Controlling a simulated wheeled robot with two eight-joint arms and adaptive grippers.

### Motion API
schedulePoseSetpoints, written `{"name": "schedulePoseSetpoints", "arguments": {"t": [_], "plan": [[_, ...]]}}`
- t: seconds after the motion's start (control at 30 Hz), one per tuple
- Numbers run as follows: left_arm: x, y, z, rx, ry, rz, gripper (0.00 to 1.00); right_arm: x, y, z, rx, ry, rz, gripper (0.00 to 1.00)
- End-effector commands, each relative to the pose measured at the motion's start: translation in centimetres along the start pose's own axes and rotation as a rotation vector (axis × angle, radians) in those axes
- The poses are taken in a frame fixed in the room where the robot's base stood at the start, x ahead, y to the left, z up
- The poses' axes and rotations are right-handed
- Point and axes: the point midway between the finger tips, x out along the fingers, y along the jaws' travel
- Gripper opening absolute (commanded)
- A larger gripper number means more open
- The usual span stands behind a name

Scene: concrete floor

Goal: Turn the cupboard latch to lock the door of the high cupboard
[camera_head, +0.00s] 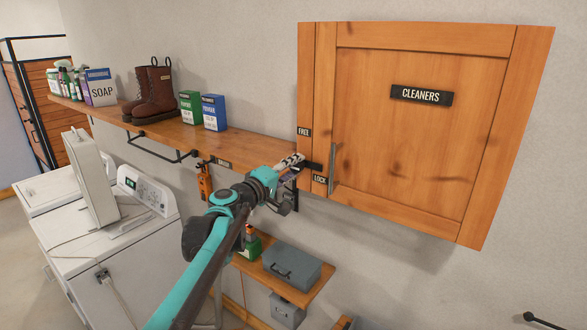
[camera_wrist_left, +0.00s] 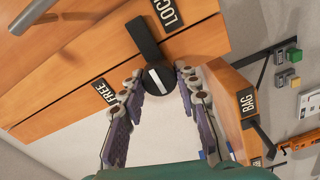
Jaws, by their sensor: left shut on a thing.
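The high cupboard (camera_head: 400,130) is wooden, with a CLEANERS sign, and its door looks closed. The black cupboard latch (camera_head: 313,165) sits at its lower left, and its arm points right across the door's edge, beside the LOCK label (camera_head: 320,180). The FREE label (camera_head: 304,132) is higher up. In the left wrist view the latch (camera_wrist_left: 147,45) has a round hub with a white line, and its arm lies close to LOCK. My left gripper (camera_head: 292,161) is shut on the latch, its fingers (camera_wrist_left: 160,78) on either side of the hub. My right gripper is out of view.
A wooden shelf (camera_head: 180,135) left of the cupboard holds boots (camera_head: 152,93), a soap box (camera_head: 101,87) and other boxes. Below are white machines (camera_head: 140,190) and a lower shelf with a grey box (camera_head: 292,268). The wall below the door is mostly clear.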

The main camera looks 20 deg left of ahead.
Motion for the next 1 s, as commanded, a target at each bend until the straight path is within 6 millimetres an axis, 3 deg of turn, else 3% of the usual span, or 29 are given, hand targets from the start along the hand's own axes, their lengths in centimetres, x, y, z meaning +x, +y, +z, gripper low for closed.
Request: {"name": "schedulePoseSetpoints", "arguments": {"t": [0.43,0.47,0.53,0.87,1.0], "plan": [[0.0,-0.2,0.2,0.016,-0.004,-0.002,0.02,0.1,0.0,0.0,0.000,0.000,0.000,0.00],[0.0,-0.2,0.2,0.016,-0.004,-0.002,0.34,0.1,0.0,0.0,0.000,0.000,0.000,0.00],[0.0,-0.2,0.2,0.015,-0.004,-0.002,0.52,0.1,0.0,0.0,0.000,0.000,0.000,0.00],[-0.2,-0.1,0.1,0.012,-0.001,-0.001,0.52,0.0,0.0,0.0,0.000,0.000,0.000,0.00],[-1.6,-0.1,0.0,0.012,0.000,-0.001,0.52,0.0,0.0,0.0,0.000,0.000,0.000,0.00]]}}
